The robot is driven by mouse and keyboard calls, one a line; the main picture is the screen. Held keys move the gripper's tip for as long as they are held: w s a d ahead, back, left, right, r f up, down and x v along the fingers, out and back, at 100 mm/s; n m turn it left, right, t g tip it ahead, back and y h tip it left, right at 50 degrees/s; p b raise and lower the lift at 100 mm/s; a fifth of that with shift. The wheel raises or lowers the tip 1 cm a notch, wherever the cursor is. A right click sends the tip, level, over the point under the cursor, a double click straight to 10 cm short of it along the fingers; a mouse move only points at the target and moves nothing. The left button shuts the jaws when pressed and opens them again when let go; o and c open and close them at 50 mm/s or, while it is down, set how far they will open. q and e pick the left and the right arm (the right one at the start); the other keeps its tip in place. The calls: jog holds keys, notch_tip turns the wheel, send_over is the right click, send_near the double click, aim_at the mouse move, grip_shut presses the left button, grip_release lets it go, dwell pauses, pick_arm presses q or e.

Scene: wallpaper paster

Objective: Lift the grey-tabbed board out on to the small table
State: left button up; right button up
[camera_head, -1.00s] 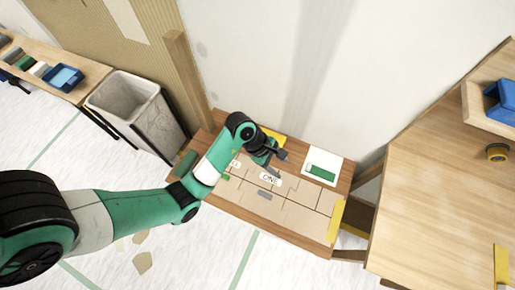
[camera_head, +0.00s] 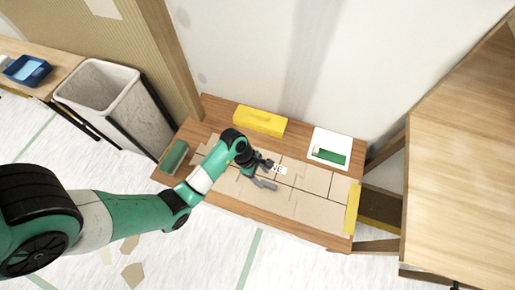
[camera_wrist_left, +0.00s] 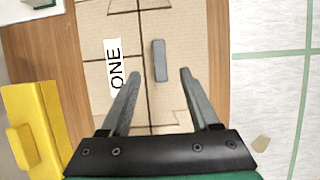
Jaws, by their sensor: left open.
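The grey tab (camera_wrist_left: 159,60) is a rounded bar standing on a tan cardboard board (camera_wrist_left: 175,25) in the left wrist view. A white label reading ONE (camera_wrist_left: 114,65) lies beside it. The cut cardboard pieces (camera_head: 310,206) cover much of a low wooden table (camera_head: 222,111) in the head view. My left gripper (camera_head: 268,174) is open above the board. In the left wrist view its fingertips (camera_wrist_left: 161,73) point along the board, with the tab between and slightly beyond them, apparently untouched. In the head view the gripper hides the tab and part of the label.
A bin (camera_head: 105,88) stands left. A larger wooden table (camera_head: 458,190) is at right.

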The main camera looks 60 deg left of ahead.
aim_at(268, 184)
pick_arm(q)
jog(key=b+x, duration=0.2)
jog(key=x, duration=0.4)
jog(key=shift+d+f+b, duration=0.1)
jog(key=shift+b, duration=0.3)
grip_shut()
dwell(0.9)
dwell(0.4)
